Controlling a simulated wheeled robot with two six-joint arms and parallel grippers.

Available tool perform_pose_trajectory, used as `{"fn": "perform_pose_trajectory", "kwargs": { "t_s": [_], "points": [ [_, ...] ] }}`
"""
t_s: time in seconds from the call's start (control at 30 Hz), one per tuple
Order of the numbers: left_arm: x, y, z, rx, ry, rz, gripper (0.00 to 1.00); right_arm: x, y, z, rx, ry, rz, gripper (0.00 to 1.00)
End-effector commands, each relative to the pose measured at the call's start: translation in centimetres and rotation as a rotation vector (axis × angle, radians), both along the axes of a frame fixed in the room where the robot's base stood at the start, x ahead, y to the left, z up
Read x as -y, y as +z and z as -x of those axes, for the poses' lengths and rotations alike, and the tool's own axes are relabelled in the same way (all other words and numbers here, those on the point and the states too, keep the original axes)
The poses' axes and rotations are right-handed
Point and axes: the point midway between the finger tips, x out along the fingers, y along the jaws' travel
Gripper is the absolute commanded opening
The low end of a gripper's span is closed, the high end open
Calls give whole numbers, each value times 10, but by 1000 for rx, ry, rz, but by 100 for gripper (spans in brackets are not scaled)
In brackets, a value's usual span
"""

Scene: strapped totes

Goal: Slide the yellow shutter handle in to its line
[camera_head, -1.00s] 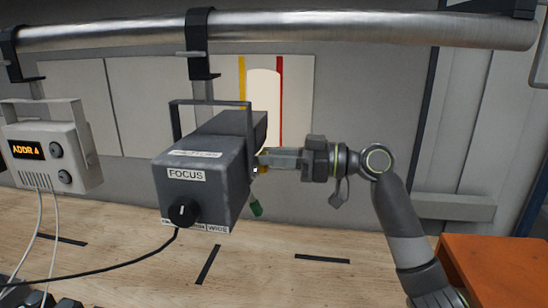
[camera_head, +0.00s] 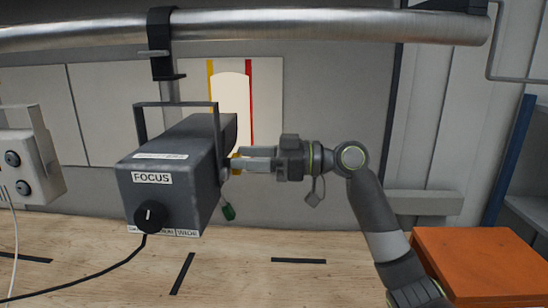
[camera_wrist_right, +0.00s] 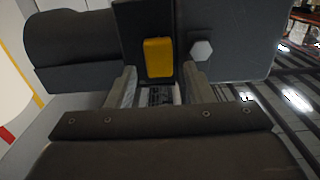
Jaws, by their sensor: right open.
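The yellow shutter handle (camera_head: 236,164) sticks out from the right side of the grey lamp housing (camera_head: 165,185) marked FOCUS. In the right wrist view the handle (camera_wrist_right: 158,57) is a yellow block in front of a dark plate, between the lines of my two fingers. My right gripper (camera_head: 243,160) is at the handle from the right, its fingertips partly covering it. In the wrist view my right gripper (camera_wrist_right: 160,88) is open, with a gap between the fingers. I cannot tell whether a finger touches the handle. No shutter line can be made out. My left gripper is not in view.
A green-tipped part (camera_head: 228,212) hangs below the handle. A pale hexagonal knob (camera_wrist_right: 201,51) sits right of it in the wrist view. A steel pipe (camera_head: 300,29) runs above. A white panel with a lit patch (camera_head: 231,105) stands behind. An orange box (camera_head: 480,262) is at right.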

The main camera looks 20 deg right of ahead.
Motion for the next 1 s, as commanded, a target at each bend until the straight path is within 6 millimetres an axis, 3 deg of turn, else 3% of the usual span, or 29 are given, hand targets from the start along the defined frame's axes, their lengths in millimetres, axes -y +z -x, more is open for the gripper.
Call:
{"fn": "perform_pose_trajectory", "kwargs": {
  "t_s": [0.17,1.0],
  "points": [
    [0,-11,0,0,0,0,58,18,-4,7,1,-3,4,47],
    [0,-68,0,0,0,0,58,143,-4,59,-1,-4,3,47]
  ]
}}
